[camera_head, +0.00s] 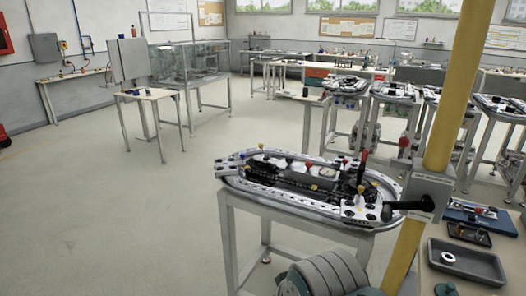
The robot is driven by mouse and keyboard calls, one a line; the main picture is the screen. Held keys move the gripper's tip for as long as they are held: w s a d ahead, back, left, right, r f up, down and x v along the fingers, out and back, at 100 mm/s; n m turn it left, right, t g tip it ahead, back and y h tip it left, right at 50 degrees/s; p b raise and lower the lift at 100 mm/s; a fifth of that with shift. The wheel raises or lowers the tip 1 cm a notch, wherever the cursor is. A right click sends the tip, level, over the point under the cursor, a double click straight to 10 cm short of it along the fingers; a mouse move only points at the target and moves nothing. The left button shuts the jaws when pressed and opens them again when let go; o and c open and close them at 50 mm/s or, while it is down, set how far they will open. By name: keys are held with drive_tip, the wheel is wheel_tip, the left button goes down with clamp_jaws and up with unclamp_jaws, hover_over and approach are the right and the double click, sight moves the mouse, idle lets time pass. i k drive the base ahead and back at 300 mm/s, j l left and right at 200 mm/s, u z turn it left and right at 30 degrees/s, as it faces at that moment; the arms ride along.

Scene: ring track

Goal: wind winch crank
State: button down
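A yellow post (448,110) leans slightly in the picture at the right and runs out of the top and bottom of the frame. A grey box (428,190) is fixed to it at mid height. A black handle (396,206) sticks out to the left from the box; it looks like the winch crank, but its label is too small to read. A grey-green ribbed round body (330,275) shows at the bottom edge, partly cut off; I cannot tell whether it belongs to the winch. My gripper is not in view.
A table with an oval ring track (240,172) stands left of the post, close to the handle. A bench at the lower right holds a grey tray (468,262). More track tables (392,92) stand behind. The floor (110,220) at the left is clear.

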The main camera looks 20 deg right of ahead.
sight(426, 205)
drive_tip(key=z, duration=1.4)
drive_tip(key=k+j+z, duration=0.15)
drive_tip(key=z, duration=0.2)
drive_tip(key=k+j+z, duration=0.1)
drive_tip(key=k+z, duration=0.3)
drive_tip(key=i, duration=0.1)
